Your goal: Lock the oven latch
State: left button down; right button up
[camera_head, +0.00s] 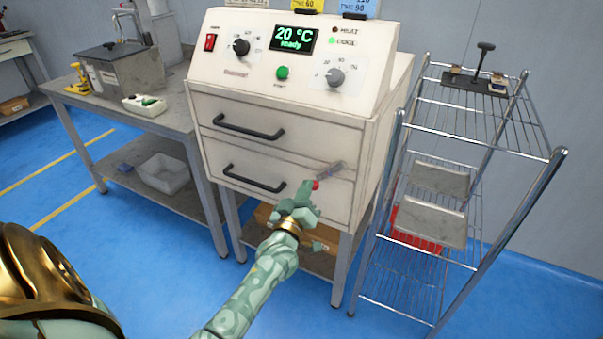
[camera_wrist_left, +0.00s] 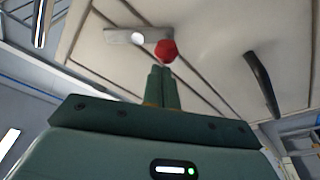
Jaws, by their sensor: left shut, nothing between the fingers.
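The oven (camera_head: 290,110) is a white cabinet with a sloped control panel and two drawer fronts. Its latch is a grey metal lever (camera_head: 331,169) with a red knob (camera_head: 316,185), near the right end of the fronts. The lever slants down to the left to the knob. In the left wrist view the lever (camera_wrist_left: 122,36) and red knob (camera_wrist_left: 166,50) show just past the fingertips. My left gripper (camera_head: 308,188) is shut and empty, its tips right at the knob; I cannot tell whether they touch. My right gripper is not in view.
Black handles (camera_head: 248,127) and (camera_head: 253,179) stick out from the drawer fronts left of the latch. The display (camera_head: 295,39) reads 20 °C, ready. A wire rack (camera_head: 480,120) stands close on the right. A grey bench (camera_head: 125,115) stands on the left.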

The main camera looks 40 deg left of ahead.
pick_arm(q)
jog(key=shift+w+d+f+n+g+y+p, duration=0.1)
jog(key=shift+d+f+n+g+y+p, duration=0.2)
jog(key=shift+n+p, duration=0.8)
jog(key=shift+w+d+f+n+g+y+p, duration=0.1)
jog(key=shift+d+f+n+g+p, duration=0.25)
jog(key=shift+n, duration=1.5)
jog(key=shift+w+d+f+n+g+y+p, duration=0.15)
jog(key=shift+n+g+p, duration=0.5)
jog(key=shift+n, duration=0.8)
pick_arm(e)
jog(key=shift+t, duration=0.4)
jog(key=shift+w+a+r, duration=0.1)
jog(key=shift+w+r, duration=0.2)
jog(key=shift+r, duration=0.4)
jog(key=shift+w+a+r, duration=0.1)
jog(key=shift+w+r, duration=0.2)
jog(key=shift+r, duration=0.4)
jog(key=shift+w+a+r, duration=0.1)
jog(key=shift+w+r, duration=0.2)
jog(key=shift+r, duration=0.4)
pick_arm(q)
jog(key=shift+s+d+f, duration=0.1)
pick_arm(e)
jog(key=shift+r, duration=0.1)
